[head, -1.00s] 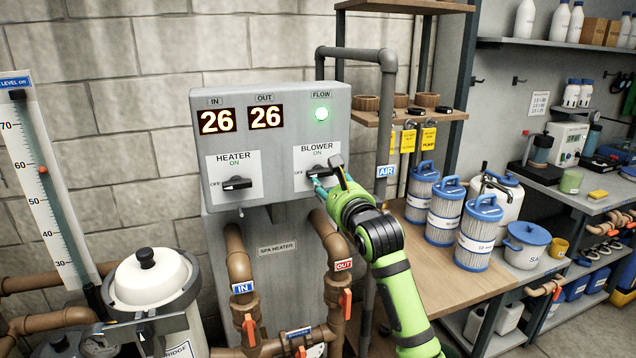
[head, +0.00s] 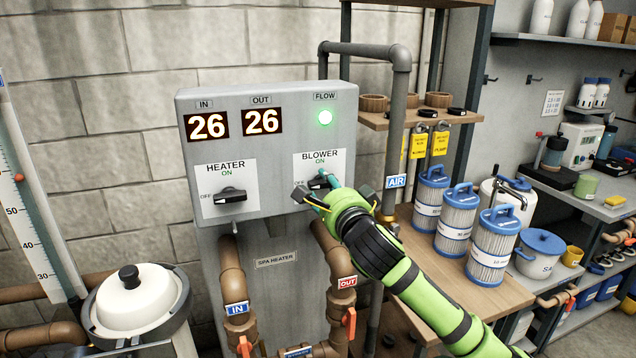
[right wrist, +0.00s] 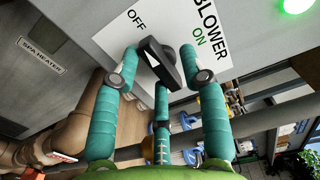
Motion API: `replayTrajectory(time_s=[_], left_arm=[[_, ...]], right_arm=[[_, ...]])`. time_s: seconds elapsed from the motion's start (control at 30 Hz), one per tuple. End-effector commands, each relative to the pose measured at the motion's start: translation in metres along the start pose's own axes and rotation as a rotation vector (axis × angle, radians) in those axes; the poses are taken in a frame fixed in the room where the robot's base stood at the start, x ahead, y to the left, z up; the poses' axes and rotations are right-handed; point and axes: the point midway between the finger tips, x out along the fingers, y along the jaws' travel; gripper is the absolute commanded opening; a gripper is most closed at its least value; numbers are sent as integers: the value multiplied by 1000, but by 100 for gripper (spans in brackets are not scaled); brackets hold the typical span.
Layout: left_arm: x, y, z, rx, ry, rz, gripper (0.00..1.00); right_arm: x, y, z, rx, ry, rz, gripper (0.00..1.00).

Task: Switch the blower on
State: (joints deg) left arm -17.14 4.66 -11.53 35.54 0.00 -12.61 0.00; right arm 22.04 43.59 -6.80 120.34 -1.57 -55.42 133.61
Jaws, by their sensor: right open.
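The blower knob (right wrist: 162,64) is a black bar handle on a white plate marked OFF and ON. In the right wrist view its bar lies roughly in line with the OFF mark. In the head view the blower plate (head: 333,160) shows, but the knob is mostly hidden behind my fingers. My right gripper (head: 312,184) is at the knob, with its teal fingers spread. In the right wrist view the fingers (right wrist: 155,72) stand on both sides of the knob, with a third finger below; I cannot tell whether they touch it. My left gripper is not in view.
The heater knob (head: 230,195) sits left on the same grey box (head: 275,150), its bar level. Both displays read 26, and the green flow light (head: 325,118) is lit. Brown pipes run below. An air pipe (head: 398,125) and blue-topped filters (head: 458,218) stand to the right.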

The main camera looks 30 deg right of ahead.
Motion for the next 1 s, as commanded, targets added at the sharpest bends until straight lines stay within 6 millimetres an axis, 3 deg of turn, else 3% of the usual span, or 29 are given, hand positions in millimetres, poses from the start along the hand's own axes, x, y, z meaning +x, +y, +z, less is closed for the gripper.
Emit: replayTrajectory(time_s=[0.4,0.73,1.0], left_arm=[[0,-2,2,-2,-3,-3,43],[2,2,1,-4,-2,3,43],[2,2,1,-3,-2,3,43]], right_arm=[[1,0,-1,1,-1,-1,43],[-34,0,-1,3,-1,0,43],[-38,0,-1,1,1,0,43]])
